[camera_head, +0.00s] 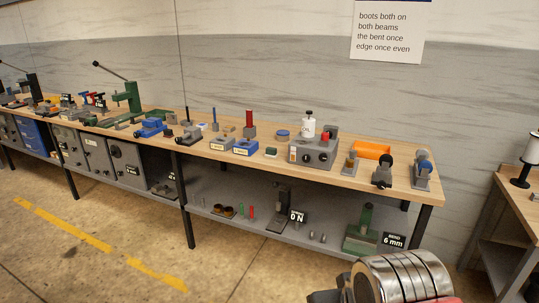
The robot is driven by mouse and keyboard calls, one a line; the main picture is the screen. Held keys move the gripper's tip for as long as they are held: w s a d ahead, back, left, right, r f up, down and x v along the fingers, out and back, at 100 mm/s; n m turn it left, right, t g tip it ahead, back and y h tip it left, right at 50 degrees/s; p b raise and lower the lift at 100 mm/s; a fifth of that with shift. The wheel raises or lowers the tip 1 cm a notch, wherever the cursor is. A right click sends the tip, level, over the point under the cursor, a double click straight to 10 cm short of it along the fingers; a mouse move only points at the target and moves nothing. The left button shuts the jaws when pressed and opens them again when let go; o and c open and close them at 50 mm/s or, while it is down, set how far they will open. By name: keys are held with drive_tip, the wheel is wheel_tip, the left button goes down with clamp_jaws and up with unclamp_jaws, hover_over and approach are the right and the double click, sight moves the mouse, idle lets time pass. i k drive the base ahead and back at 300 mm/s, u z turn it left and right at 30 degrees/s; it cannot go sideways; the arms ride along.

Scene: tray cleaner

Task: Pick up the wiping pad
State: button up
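I cannot make out a wiping pad for certain; the things on the long workbench (232,172) are small and far off. A small dark green block (271,152) lies near the bench's front edge, and a flat round blue piece (283,135) lies behind it to the right. I cannot tell whether either is the pad. An orange tray (372,149) sits at the right end of the bench. My gripper's fingers do not show.
A grey block fixture (316,152) and a white bottle (308,127) stand on the bench. A lower shelf (262,222) holds more tools. Another table (525,182) stands at the far right. The concrete floor in front is open, with yellow stripes (60,228).

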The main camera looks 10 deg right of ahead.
sight(271, 153)
drive_tip(key=u, duration=0.35)
drive_tip(key=i, duration=1.2)
drive_tip(key=u, duration=0.25)
drive_tip(key=i, duration=1.85)
drive_tip(key=z, duration=0.45)
